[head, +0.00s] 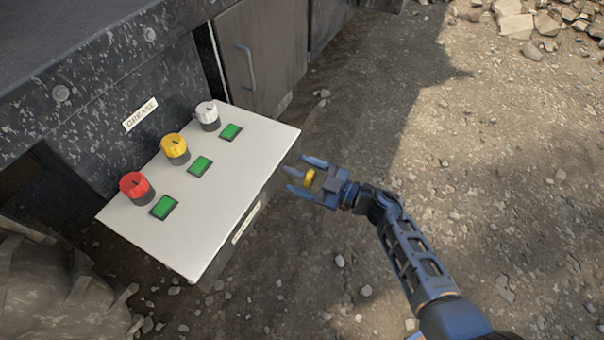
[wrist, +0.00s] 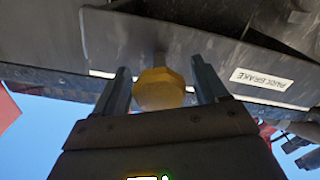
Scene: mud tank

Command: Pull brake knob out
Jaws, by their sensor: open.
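The brake knob is yellow and faceted, and it shows between the fingers in the wrist view (wrist: 160,90). It sits on a short stem that runs to a dark panel face. A white label reading PARK BRAKE (wrist: 262,80) is to its right. My gripper is open, with one finger on each side of the knob. I cannot tell whether the fingers touch it.
The white-topped box (head: 235,185) carries a red knob (head: 136,188), a yellow knob (head: 174,149) and a white knob (head: 207,115), each beside a green square. A dark cabinet (head: 255,55) stands behind. The gravel ground at the right is open.

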